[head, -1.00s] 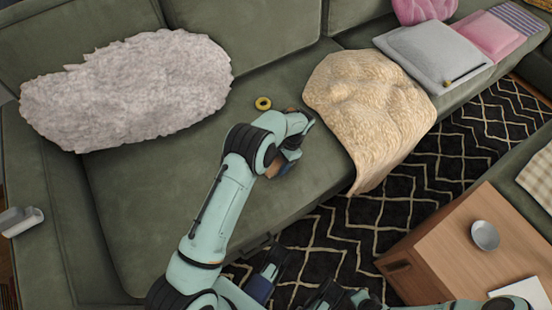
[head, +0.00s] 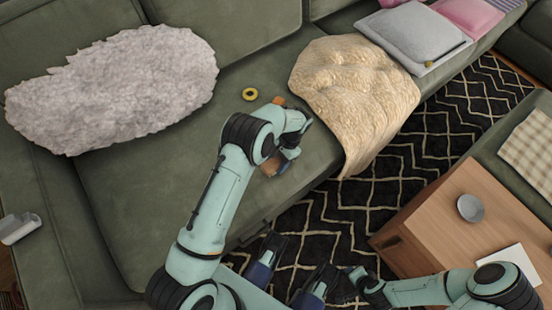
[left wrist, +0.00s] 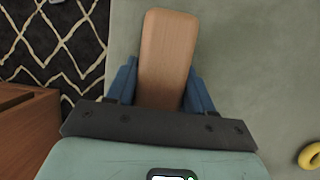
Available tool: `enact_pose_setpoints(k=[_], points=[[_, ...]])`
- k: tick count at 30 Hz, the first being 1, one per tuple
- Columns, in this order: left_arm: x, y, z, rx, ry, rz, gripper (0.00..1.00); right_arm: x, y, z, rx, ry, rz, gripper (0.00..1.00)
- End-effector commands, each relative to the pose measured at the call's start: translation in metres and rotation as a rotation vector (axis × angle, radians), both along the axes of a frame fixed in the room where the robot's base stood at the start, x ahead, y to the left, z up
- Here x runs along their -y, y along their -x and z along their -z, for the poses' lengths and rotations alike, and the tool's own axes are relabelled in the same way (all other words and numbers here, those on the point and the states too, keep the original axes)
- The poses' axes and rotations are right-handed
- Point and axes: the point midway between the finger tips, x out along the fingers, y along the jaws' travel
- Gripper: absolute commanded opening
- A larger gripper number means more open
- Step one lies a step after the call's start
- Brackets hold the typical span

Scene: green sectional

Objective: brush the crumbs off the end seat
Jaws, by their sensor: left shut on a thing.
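My left gripper (head: 288,158) is shut on a brown wooden-backed brush (head: 271,165). In the left wrist view, the brush (left wrist: 167,55) sticks out between the blue fingers. The brush is at the front edge of the green end seat (head: 150,200), just left of the tan blanket. Its bristles are hidden, so I cannot tell whether it touches the seat. I cannot make out any crumbs. My right arm comes in at the lower right; its gripper (head: 350,287) is small and dark, and its jaws are unclear.
A yellow ring (head: 250,94) lies on the seat behind the brush. The tan blanket (head: 355,95) drapes over the seat front. A wooden table (head: 450,225) with a bowl (head: 470,208) stands right, beyond the patterned rug (head: 400,185).

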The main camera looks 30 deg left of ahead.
Motion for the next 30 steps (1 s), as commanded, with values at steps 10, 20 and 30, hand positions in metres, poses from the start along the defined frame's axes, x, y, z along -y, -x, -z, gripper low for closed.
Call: enact_pose_setpoints(k=[10, 20, 30], points=[[0.019, 0.008, 0.005, -0.004, 0.008, 0.0, 0.19, 0.0, 0.0, -0.004, 0.001, 0.0, 0.0, 0.43], [0.02, 0.009, -0.006, -0.006, 0.009, 0.0, 0.19, 0.0, 0.0, -0.012, 0.004, 0.0, 0.001, 0.43], [0.017, 0.007, -0.044, -0.001, 0.004, -0.001, 0.19, 0.0, -0.002, -0.035, 0.012, 0.0, 0.0, 0.43]])
